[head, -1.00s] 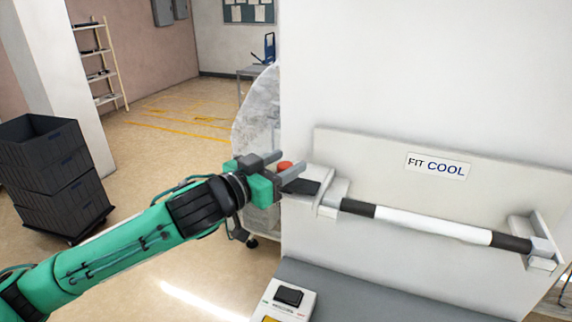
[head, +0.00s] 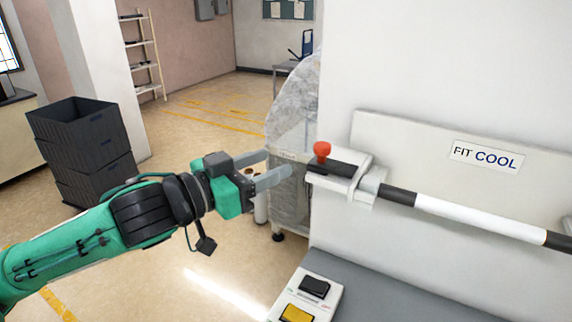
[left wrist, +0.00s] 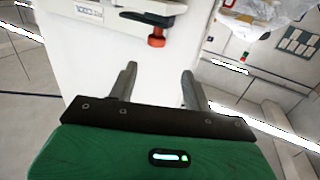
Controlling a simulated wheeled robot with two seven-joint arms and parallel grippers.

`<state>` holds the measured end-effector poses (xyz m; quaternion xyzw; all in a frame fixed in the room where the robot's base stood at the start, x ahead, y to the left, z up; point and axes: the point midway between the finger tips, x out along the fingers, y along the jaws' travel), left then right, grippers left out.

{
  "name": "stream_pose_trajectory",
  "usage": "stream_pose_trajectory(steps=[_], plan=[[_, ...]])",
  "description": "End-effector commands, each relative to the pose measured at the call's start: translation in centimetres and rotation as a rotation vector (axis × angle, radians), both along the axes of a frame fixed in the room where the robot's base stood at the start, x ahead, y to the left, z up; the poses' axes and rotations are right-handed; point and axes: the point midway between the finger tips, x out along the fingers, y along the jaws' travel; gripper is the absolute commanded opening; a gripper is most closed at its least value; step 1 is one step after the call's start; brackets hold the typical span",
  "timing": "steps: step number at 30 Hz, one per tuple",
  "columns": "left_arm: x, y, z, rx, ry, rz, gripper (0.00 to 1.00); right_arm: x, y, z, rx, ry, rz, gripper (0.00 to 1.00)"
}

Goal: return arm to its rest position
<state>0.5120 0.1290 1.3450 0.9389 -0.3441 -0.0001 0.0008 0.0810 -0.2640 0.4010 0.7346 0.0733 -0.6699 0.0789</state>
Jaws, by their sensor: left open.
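My left arm (head: 100,235) is green and black and reaches in from the left in the head view. Its gripper (head: 272,168) is open, with its two fingers apart and nothing between them. The fingertips point toward the bracket end of the rail, near a red knob (head: 322,149), and look apart from it. In the left wrist view the open fingers (left wrist: 158,88) show below the red knob (left wrist: 156,38), with empty space between them. My right gripper is not in view.
A rail (head: 455,219) with black and white sections runs along the white wall panel beside a "FIT COOL" label (head: 487,157). A control box (head: 305,297) with black and yellow buttons sits on the grey surface below. Dark crates (head: 90,150) stand at left; open floor lies behind.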

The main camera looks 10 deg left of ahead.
Motion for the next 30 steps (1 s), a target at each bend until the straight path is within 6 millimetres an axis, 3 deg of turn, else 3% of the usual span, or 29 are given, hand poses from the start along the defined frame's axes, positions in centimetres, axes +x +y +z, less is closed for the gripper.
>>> stream_pose_trajectory(steps=[9, 16, 19, 22, 25, 30], plan=[[-1.1, 0.9, 0.0, 0.001, 0.001, 0.000, 0.50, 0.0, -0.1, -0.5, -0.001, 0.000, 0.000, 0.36], [-1.0, 0.9, 0.0, 0.001, 0.001, 0.000, 0.50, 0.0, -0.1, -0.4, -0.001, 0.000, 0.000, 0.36], [-0.1, 1.1, -0.4, -0.005, 0.005, 0.011, 0.50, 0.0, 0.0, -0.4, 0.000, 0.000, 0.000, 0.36], [3.0, 2.0, -1.9, -0.017, 0.023, 0.052, 0.50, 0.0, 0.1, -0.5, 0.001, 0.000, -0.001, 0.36], [7.9, 3.8, -5.2, -0.028, 0.057, 0.125, 0.50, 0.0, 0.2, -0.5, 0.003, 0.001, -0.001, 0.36], [15.7, 8.0, -14.9, -0.015, 0.144, 0.271, 0.50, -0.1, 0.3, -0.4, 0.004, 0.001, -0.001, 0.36]])
